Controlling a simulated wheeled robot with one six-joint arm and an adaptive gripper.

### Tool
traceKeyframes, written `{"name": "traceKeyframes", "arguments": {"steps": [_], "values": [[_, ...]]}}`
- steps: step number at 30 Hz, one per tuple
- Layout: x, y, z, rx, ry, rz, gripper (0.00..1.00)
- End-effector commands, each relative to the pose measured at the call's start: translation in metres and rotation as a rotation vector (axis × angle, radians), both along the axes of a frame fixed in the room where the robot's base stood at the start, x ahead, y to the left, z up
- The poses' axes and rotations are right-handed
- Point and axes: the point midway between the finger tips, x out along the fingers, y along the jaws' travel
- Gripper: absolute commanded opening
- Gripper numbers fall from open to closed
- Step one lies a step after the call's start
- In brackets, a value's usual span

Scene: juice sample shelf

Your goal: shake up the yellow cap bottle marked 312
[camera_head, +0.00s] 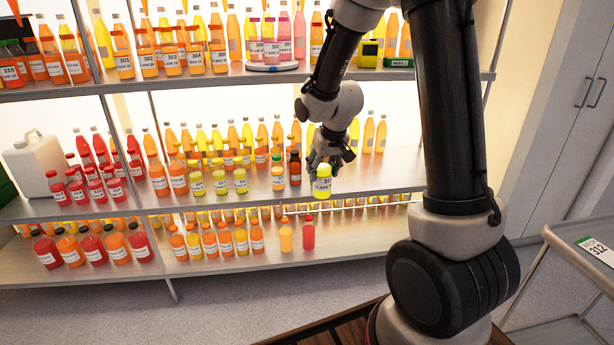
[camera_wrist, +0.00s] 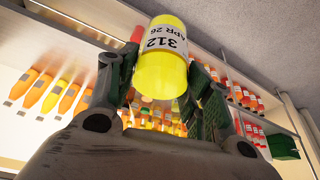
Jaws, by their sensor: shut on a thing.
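The yellow bottle marked 312 (camera_head: 322,184) is in my gripper (camera_head: 327,160), in front of the middle shelf in the head view. Its white label faces the camera, and the bottle looks close to upright. In the wrist view the bottle (camera_wrist: 162,65) sits between the two fingers of my gripper (camera_wrist: 160,85), with "312" and "APR 26" readable on the label. My gripper is shut on it. The cap is hidden or hard to make out in both views.
The middle shelf (camera_head: 380,186) carries rows of bottles to the left of my gripper, including a brown bottle (camera_head: 295,168) close by. A white jug (camera_head: 38,165) stands at the far left. A grey cart (camera_head: 560,260) with a 312 card (camera_head: 597,250) stands at the right.

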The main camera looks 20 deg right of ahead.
Motion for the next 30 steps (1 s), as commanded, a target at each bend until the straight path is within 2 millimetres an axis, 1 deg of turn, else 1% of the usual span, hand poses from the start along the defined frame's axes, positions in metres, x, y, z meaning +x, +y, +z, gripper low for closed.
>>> {"name": "traceKeyframes", "arguments": {"steps": [1,2,3,4,5,6,7,8,9,10,11,12,13,14,15,16,17,19,21,22,23,25,27,28,29,30], "values": [[0.005,0.032,-0.001,-0.003,0.002,0.026,0.18],[0.008,0.042,-0.001,-0.004,0.002,0.022,0.18],[0.01,0.048,0.0,-0.001,0.002,0.014,0.18],[0.01,0.045,0.0,-0.002,0.001,0.009,0.18],[0.008,0.033,0.0,0.0,0.001,-0.002,0.18],[0.003,0.009,0.001,0.001,-0.001,-0.011,0.18],[-0.001,-0.007,0.001,0.003,-0.002,-0.014,0.18],[-0.003,-0.019,0.001,0.001,-0.002,-0.011,0.18],[-0.006,-0.027,0.0,0.001,-0.001,-0.005,0.18],[-0.006,-0.026,0.0,0.0,0.0,0.001,0.18],[-0.005,-0.018,0.0,-0.002,0.001,0.009,0.18],[-0.001,0.005,-0.001,-0.002,0.002,0.022,0.18],[0.003,0.023,-0.001,-0.003,0.002,0.027,0.18],[0.006,0.036,-0.001,-0.004,0.002,0.025,0.18],[0.009,0.046,0.0,-0.003,0.002,0.018,0.18],[0.01,0.048,0.0,-0.002,0.001,0.013,0.18],[0.009,0.042,0.0,-0.001,0.001,0.006,0.18],[0.002,0.003,0.001,0.002,-0.001,-0.012,0.18],[-0.005,-0.024,0.001,0.001,-0.001,-0.009,0.18],[-0.006,-0.027,0.0,0.0,-0.001,-0.003,0.18],[-0.006,-0.025,0.0,-0.001,0.0,0.004,0.18],[0.001,0.011,-0.001,-0.003,0.002,0.025,0.18],[0.008,0.043,-0.001,-0.004,0.002,0.023,0.18],[0.009,0.047,0.0,-0.003,0.002,0.017,0.18],[0.01,0.047,0.0,-0.003,0.001,0.012,0.18],[0.008,0.033,0.0,-0.001,0.001,-0.001,0.18]]}}
